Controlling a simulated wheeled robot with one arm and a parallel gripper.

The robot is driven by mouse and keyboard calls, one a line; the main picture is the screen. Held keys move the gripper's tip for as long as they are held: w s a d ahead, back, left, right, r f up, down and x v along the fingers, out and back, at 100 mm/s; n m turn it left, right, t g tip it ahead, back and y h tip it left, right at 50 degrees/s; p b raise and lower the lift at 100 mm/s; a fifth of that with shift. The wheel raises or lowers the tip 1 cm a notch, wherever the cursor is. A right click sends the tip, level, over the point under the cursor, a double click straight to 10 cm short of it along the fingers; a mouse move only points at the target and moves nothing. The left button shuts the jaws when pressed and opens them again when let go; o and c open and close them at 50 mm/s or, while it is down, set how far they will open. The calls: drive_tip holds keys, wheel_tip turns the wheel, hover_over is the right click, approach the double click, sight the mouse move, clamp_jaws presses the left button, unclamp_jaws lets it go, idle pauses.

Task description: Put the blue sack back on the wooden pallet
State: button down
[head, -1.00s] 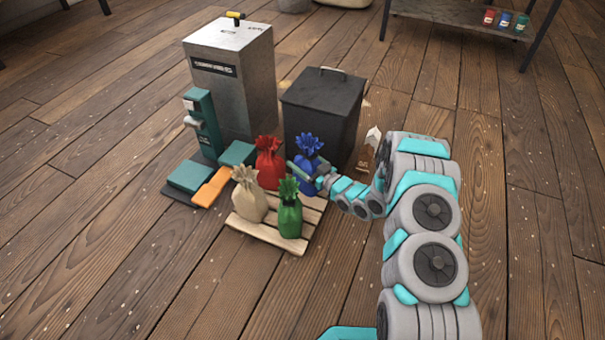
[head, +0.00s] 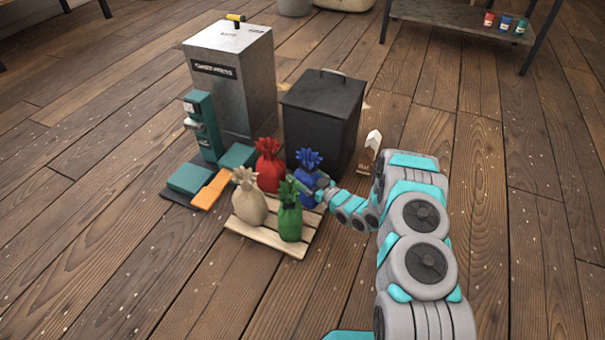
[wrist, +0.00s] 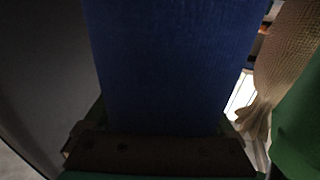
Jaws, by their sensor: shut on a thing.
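The blue sack (head: 306,188) is upright at the back right corner of the wooden pallet (head: 262,235), behind the green sack. My gripper (head: 317,187) is shut on it from the right. In the wrist view the blue sack (wrist: 175,65) fills the middle between the fingers, and my gripper (wrist: 160,150) shows dark at the bottom. The sack's base is at slat level, but I cannot tell whether it rests on the slats. The red sack (head: 268,168), beige sack (head: 249,200) and green sack (head: 290,216) stand on the pallet's other corners.
A dark lidded bin (head: 322,118) stands close behind the pallet. A metal cabinet (head: 233,85), a teal machine (head: 203,128) and an orange piece (head: 212,190) lie left and behind. The floor in front is clear.

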unclamp_jaws()
drive_tip(key=shift+r, duration=0.15)
drive_tip(key=p+v, duration=0.1)
drive_tip(key=v, duration=1.1)
drive_tip(key=shift+s, duration=0.1)
